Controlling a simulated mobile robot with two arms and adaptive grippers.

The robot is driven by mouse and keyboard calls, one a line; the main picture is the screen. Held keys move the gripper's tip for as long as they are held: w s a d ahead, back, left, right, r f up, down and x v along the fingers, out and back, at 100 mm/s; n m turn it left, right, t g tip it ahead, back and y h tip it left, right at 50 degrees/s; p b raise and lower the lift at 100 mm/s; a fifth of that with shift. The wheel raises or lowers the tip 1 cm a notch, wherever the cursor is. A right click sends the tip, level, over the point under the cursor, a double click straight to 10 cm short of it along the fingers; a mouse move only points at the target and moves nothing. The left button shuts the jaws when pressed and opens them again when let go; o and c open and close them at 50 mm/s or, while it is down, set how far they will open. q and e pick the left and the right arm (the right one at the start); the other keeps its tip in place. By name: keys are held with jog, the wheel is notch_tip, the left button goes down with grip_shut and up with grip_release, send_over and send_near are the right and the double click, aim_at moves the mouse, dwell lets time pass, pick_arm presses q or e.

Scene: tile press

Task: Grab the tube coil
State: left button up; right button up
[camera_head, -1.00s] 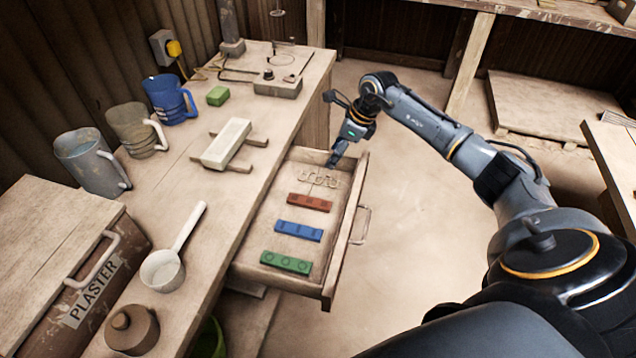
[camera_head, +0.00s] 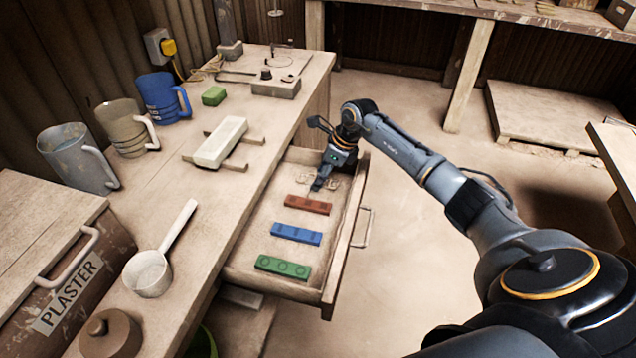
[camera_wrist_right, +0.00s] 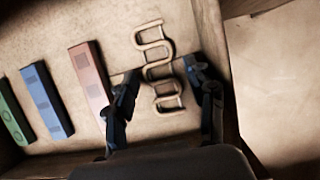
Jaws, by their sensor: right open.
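The tube coil, a tan winding tube (camera_wrist_right: 155,42), lies on the drawer floor. In the head view the coil (camera_head: 331,182) is partly hidden behind my right gripper (camera_head: 317,186). My right gripper is over the drawer, with its fingers apart and empty. In the right wrist view the gripper's fingers (camera_wrist_right: 160,76) stand to the left and right of the coil's lower part. I cannot tell how high the fingertips are above it. My left gripper is not in view.
The open drawer (camera_head: 345,237) also holds a red block (camera_head: 307,205), a blue block (camera_head: 296,234) and a green block (camera_head: 283,267). The red block is close to the gripper's left finger. The bench (camera_head: 205,222) holds jugs, a scoop and a pale block.

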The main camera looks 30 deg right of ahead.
jog(key=c, duration=0.7)
jog(key=shift+r, duration=0.1)
